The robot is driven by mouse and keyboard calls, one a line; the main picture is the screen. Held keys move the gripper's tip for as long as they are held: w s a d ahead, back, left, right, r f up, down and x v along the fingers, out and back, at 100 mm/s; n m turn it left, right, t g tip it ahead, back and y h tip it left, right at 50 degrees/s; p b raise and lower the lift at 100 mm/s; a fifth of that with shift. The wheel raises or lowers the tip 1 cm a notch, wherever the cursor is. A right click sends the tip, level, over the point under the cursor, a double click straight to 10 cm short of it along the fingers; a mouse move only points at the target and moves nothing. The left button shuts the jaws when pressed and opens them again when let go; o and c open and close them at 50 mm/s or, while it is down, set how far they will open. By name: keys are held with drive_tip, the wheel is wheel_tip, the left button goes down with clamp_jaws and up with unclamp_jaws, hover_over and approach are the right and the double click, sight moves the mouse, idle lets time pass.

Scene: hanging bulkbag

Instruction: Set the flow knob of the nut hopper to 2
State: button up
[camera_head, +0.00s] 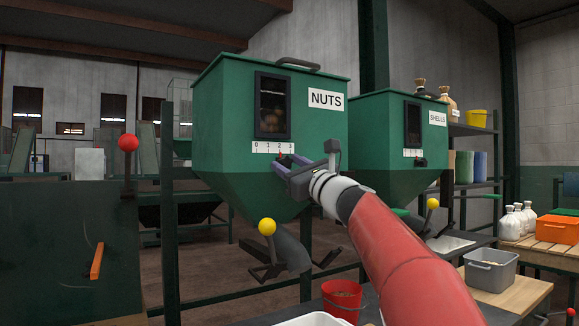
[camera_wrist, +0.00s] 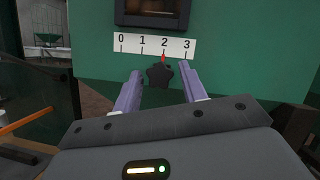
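The green nut hopper (camera_head: 215,130) carries a NUTS label (camera_head: 326,100) and a dark window. Below the window is a white scale (camera_wrist: 130,45) marked 0, 1, 2 and 3. The dark lobed flow knob (camera_wrist: 159,75) sits under the scale, and its red pointer (camera_wrist: 163,58) stands at the 2 mark. My gripper (camera_wrist: 159,88) is in front of the knob with its two purple fingers apart, one on each side of the knob. Gaps show between the fingers and the knob. In the head view my gripper (camera_head: 287,165) partly hides the knob.
A SHELLS hopper (camera_head: 385,130) stands to the right. Yellow-balled levers (camera_head: 267,227) sit below the hoppers. A red bucket (camera_head: 343,300), a grey bin (camera_head: 490,268) and an orange crate (camera_head: 557,230) are at lower right. A red-balled lever (camera_head: 129,143) is at left.

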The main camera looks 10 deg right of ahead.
drive_tip(key=shift+o, duration=0.5)
drive_tip(key=shift+s+d+f, duration=0.15)
drive_tip(key=shift+s+f, duration=0.05)
drive_tip(key=shift+s, duration=0.1)
drive_tip(key=b+v, duration=0.2)
drive_tip(key=v, duration=0.5)
drive_tip(key=shift+b, duration=0.4)
drive_tip(key=shift+s+d, duration=0.1)
drive_tip(key=shift+s, duration=0.05)
